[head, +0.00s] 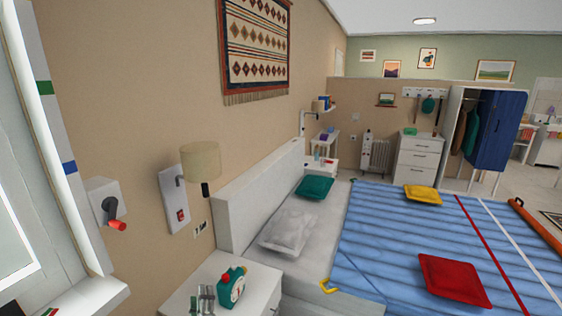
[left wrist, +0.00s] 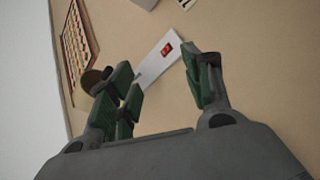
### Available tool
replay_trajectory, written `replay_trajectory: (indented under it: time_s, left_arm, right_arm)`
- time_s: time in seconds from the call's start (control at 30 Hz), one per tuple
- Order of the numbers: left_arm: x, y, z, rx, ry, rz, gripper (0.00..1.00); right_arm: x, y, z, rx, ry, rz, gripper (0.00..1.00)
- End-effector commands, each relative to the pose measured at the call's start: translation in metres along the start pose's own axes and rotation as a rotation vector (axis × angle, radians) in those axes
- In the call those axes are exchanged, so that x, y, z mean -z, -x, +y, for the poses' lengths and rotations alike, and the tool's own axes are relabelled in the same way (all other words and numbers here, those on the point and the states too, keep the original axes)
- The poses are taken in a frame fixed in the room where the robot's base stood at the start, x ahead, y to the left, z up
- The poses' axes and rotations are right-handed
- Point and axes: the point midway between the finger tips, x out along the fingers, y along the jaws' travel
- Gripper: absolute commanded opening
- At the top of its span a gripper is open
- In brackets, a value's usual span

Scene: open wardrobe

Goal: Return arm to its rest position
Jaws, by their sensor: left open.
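My left gripper (head: 202,299) shows at the bottom of the head view, with only its grey-green fingers in sight, in front of the white bedside cabinet. In the left wrist view my left gripper (left wrist: 157,72) has its dark green finger pads spread apart, with nothing between them. Beyond the fingers is the beige wall with a white panel (left wrist: 155,65) bearing a red switch (left wrist: 166,48). The fingers look apart from the panel. My right gripper is in neither view.
A white bedside cabinet (head: 237,268) holds a green and red clock-like object (head: 231,287). The wall lamp (head: 201,160) sticks out above. The bed (head: 390,225) with cushions fills the right. A lever box (head: 106,204) is on the left wall. An open wardrobe (head: 453,130) stands far off.

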Motion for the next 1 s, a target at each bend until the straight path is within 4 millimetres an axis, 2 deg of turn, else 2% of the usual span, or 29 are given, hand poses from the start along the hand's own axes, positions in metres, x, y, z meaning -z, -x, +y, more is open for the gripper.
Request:
replay_trajectory:
  time_s: [0.03, 0.13, 0.3, 0.5, 0.73, 1.0]
  left_arm:
    - [-0.015, 0.012, -0.018, 0.013, -0.051, -0.055, 0.5]
    - [-0.042, 0.034, -0.048, 0.031, -0.144, -0.161, 0.5]
    - [-0.081, 0.079, -0.099, 0.064, -0.288, -0.336, 0.5]
    - [-0.116, 0.139, -0.159, 0.106, -0.439, -0.537, 0.5]
    - [-0.141, 0.217, -0.226, 0.156, -0.595, -0.762, 0.5]
    - [-0.15, 0.319, -0.298, 0.216, -0.76, -1.024, 0.5]
  right_arm:
    - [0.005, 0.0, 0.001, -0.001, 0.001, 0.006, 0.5]
    - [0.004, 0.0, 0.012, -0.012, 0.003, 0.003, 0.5]
    - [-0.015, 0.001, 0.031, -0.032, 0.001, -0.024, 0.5]
    - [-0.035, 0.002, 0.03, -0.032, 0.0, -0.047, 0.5]
    - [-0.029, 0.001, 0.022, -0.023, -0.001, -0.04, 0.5]
    - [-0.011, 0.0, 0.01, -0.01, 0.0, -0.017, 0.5]
